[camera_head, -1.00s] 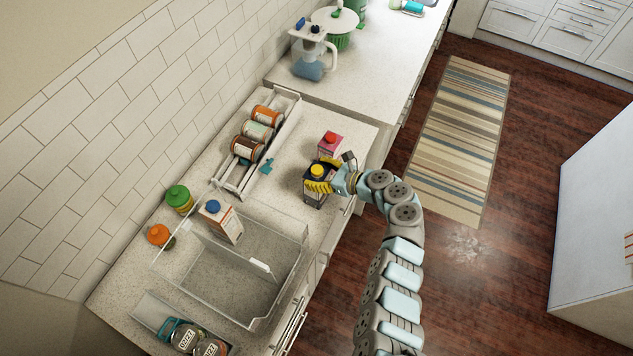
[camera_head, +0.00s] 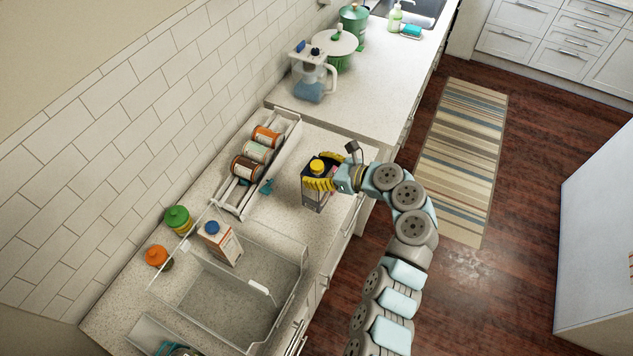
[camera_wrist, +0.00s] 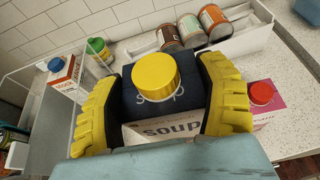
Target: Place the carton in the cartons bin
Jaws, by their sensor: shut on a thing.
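The carton (camera_head: 316,191) is dark blue and white with a yellow cap. My gripper (camera_head: 319,184) has its yellow fingers shut on its upper part. In the wrist view, the carton (camera_wrist: 165,100) sits between both fingers of the gripper (camera_wrist: 165,98), its cap upright. I cannot tell whether its base touches the counter. The cartons bin seems to be the clear bin (camera_head: 297,245) at the front of the counter. A white and orange carton with a blue cap (camera_head: 222,245) stands at its back left corner.
A white bin (camera_head: 287,137) of cans stands along the wall. A pink carton with a red cap (camera_wrist: 263,96) stands close to my gripper's right finger. Green-lidded (camera_head: 178,219) and orange-lidded (camera_head: 158,256) jars stand left of the clear bin. Bare counter lies between the bins.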

